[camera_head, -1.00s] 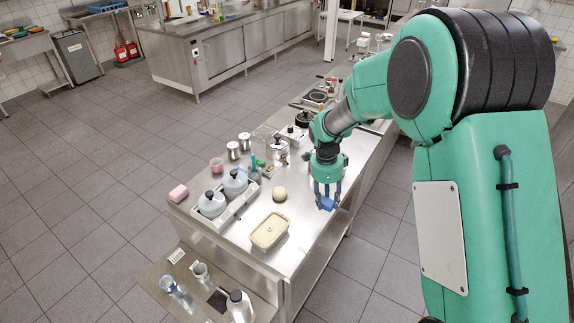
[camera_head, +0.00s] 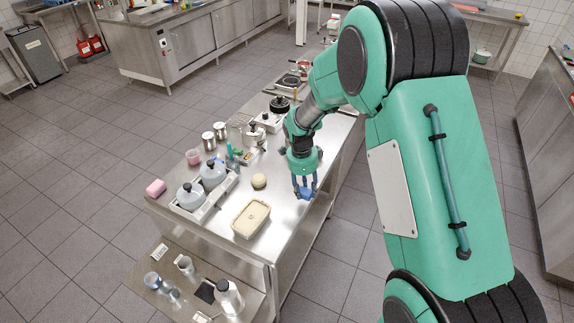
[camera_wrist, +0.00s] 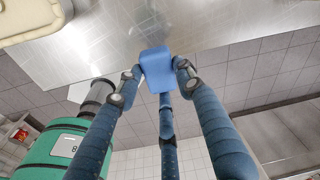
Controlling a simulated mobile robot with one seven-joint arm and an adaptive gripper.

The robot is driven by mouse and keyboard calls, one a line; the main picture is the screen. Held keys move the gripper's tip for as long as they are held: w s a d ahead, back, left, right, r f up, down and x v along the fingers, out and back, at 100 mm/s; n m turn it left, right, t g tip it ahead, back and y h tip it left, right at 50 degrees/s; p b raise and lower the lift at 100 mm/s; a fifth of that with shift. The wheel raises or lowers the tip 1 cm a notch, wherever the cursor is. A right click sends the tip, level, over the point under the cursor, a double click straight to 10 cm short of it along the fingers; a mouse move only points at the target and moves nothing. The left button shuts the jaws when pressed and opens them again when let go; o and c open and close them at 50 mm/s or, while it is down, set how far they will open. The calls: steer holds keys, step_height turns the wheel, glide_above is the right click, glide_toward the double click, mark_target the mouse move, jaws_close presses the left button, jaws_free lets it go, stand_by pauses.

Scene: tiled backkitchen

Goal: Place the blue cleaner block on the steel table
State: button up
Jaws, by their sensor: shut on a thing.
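The blue cleaner block (camera_head: 305,193) is held between the fingers of my gripper (camera_head: 304,188), which is shut on it. In the wrist view the block (camera_wrist: 156,70) sits between the fingertips (camera_wrist: 155,82), with the edge of the steel table (camera_wrist: 100,45) close to it. In the head view the block appears at the right long edge of the steel table (camera_head: 232,262). I cannot tell whether it touches the top or hangs just above or beyond the edge.
A beige tub (camera_head: 250,218), a round tan item (camera_head: 259,181) and a crate with grey-lidded jars (camera_head: 205,211) stand left of my gripper. Some bare steel lies between tub and gripper. Floor is open right of the table.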

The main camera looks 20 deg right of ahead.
steer(key=w, duration=0.5)
steer(key=w+d+f, duration=0.1)
steer(key=w, duration=0.3)
steer(key=w+b, duration=0.1)
steer(key=w, duration=0.4)
steer(key=shift+w+d+f, duration=0.25)
steer(key=shift+w+d, duration=0.1)
steer(key=shift+d, duration=0.05)
steer(key=shift+f, duration=1.7)
steer(key=shift+f+b, duration=0.15)
steer(key=shift+b, duration=0.15)
steer(key=o, duration=1.2)
step_height(320, 180, up, 12)
steer(key=a+p, duration=0.1)
steer(key=shift+w+a+p, duration=0.15)
steer(key=shift+w+p, duration=0.05)
steer(key=shift+p, duration=0.1)
